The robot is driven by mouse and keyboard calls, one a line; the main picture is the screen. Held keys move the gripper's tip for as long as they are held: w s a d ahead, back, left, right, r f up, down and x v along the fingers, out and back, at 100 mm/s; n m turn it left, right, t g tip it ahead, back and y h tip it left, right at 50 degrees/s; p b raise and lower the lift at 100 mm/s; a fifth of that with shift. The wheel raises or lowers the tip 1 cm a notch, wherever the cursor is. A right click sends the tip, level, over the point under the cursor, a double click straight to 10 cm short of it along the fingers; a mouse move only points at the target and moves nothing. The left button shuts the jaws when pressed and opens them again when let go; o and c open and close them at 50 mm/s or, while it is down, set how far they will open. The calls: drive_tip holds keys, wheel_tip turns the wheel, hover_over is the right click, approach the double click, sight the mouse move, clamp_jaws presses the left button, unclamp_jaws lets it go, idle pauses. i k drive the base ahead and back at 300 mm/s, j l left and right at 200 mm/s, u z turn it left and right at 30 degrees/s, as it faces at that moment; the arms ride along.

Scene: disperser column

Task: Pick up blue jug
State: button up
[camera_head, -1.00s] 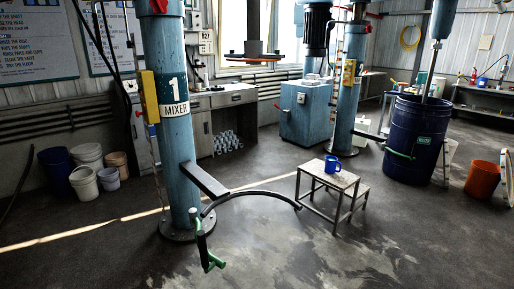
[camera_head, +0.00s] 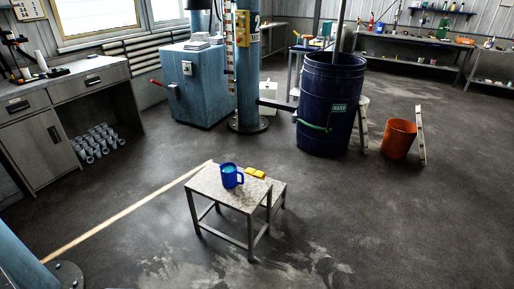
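The blue jug (camera_head: 230,177) stands upright on the top of a small metal step stool (camera_head: 205,187). Its handle points to the right, and its inside looks lighter blue. The stool stands on the open floor, a little below the middle of the picture. My gripper is not in the picture.
A blue column base (camera_head: 66,277) is at the bottom left. A drawer bench (camera_head: 50,125) stands left, a blue cabinet (camera_head: 200,85) behind the stool. A dark blue drum (camera_head: 325,110) and orange bucket (camera_head: 398,140) stand right. Floor around the stool is clear.

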sight(233, 177)
drive_tip(key=i+z, duration=0.15)
drive_tip(key=i, duration=1.35)
drive_tip(key=i+u, duration=0.35)
drive_tip(key=i, duration=0.15)
drive_tip(key=i+l+u, duration=0.3)
drive_tip(key=i, duration=0.15)
drive_tip(key=i+l+u, duration=0.15)
drive_tip(key=i+u, duration=0.2)
drive_tip(key=i, duration=0.15)
